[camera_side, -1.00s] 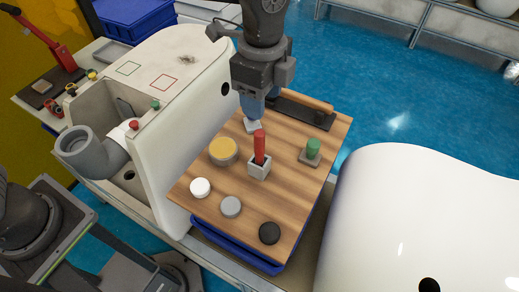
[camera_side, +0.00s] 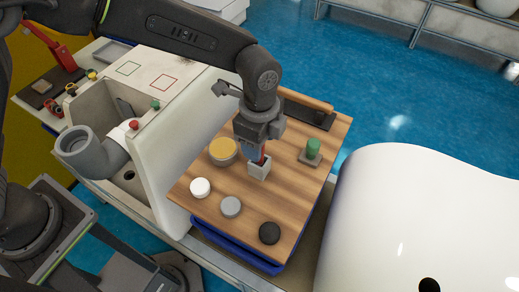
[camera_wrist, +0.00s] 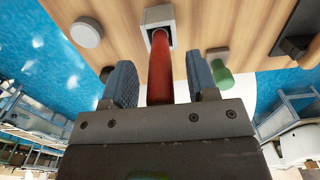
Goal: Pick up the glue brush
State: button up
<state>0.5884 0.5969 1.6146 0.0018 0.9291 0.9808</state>
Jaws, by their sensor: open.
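The glue brush (camera_wrist: 160,72) has a red handle and stands in a small grey square holder (camera_side: 259,171) on the wooden board. In the side view my gripper (camera_side: 258,155) is down over the brush, and most of the handle is hidden behind it. In the wrist view my gripper (camera_wrist: 161,82) is open, with one blue-grey finger on each side of the red handle. Gaps show between the handle and both fingers. The brush's lower end is inside the holder (camera_wrist: 158,18) and hidden.
The wooden board (camera_side: 240,185) also carries a yellow-topped round tub (camera_side: 223,150), white (camera_side: 200,187), grey (camera_side: 231,206) and black (camera_side: 269,233) discs, and a green knob (camera_side: 313,148) on a base. A dark tray (camera_side: 305,113) lies at the back. A white tank wall (camera_side: 172,165) rises at left.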

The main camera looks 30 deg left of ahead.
jog(key=shift+c, duration=0.3)
grip_shut()
jog(key=shift+r, duration=0.15)
jog(key=shift+r, duration=0.65)
notch_tip(320, 180, up, 2)
jog(key=shift+r, duration=0.25)
jog(key=w+a+r, duration=0.1)
jog(key=a+r, duration=0.6)
jog(key=a, duration=0.4)
jog(key=shift+w+a, duration=0.3)
jog(key=shift+w, duration=0.05)
